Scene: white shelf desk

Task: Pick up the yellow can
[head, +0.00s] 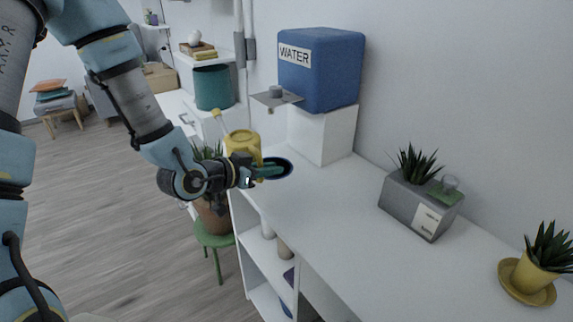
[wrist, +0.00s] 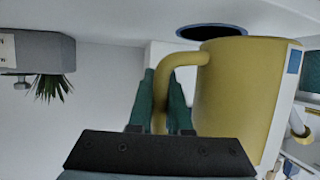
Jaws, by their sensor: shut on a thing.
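The yellow can (head: 242,142) is a watering can with a spout pointing up and left and a side handle. It is at the left end of the white desk in the head view, partly hidden behind my gripper (head: 268,172). In the wrist view the can (wrist: 240,95) fills the right half, close to the fingers. My gripper (wrist: 164,82) has its teal fingers on either side of the can's handle and is shut on it. I cannot tell whether the can's base touches the desk.
A dark oval dish (head: 284,165) lies beside the fingers. A blue WATER tank (head: 325,72) on a white block stands behind, its grey tray (head: 276,98) jutting out. A grey planter (head: 418,205) and a yellow pot (head: 530,275) stand right. The desk's middle is clear.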

